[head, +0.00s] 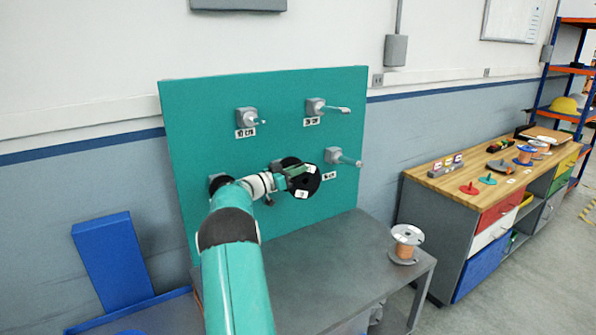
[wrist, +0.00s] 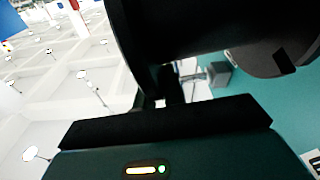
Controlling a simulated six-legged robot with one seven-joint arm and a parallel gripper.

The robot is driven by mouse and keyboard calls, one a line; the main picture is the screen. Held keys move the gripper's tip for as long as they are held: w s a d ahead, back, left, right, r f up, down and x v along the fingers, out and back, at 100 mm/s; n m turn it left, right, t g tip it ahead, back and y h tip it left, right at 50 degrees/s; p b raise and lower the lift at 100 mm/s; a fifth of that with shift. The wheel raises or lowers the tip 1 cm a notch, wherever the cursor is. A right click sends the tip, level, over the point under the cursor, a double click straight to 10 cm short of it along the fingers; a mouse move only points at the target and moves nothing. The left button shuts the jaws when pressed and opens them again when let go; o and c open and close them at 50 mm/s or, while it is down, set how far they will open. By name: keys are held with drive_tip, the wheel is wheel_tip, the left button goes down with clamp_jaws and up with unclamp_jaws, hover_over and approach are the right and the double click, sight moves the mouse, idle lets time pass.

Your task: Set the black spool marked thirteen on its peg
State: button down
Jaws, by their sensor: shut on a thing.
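The black spool (head: 306,180) is in front of the teal board in the head view, with small white labels on it too small to read. My gripper (head: 287,172) is shut on it and holds it above the grey table. In the wrist view the black spool (wrist: 200,30) fills the top, close to my gripper (wrist: 165,100). Pegs on grey blocks stick out of the teal board (head: 200,120): upper left (head: 250,118), upper right (head: 325,107) and right (head: 343,157).
A spool of copper-coloured wire (head: 405,245) stands on the grey table (head: 310,262) at its right end. A wooden-topped workbench (head: 455,178) with tools and small parts is to the right. A blue panel (head: 110,262) stands at the left. The middle of the table is clear.

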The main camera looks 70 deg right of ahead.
drive_tip(key=shift+w+a+f, duration=0.2)
drive_tip(key=shift+w+f, duration=0.4)
drive_tip(key=shift+s+a+f+n+t, duration=0.2)
drive_tip(key=shift+s+n+t, duration=0.05)
drive_tip(key=shift+n+t, duration=0.05)
drive_tip(key=shift+w+d+r, duration=0.1)
drive_tip(key=shift+d+r, duration=0.1)
drive_tip(key=shift+r, duration=0.1)
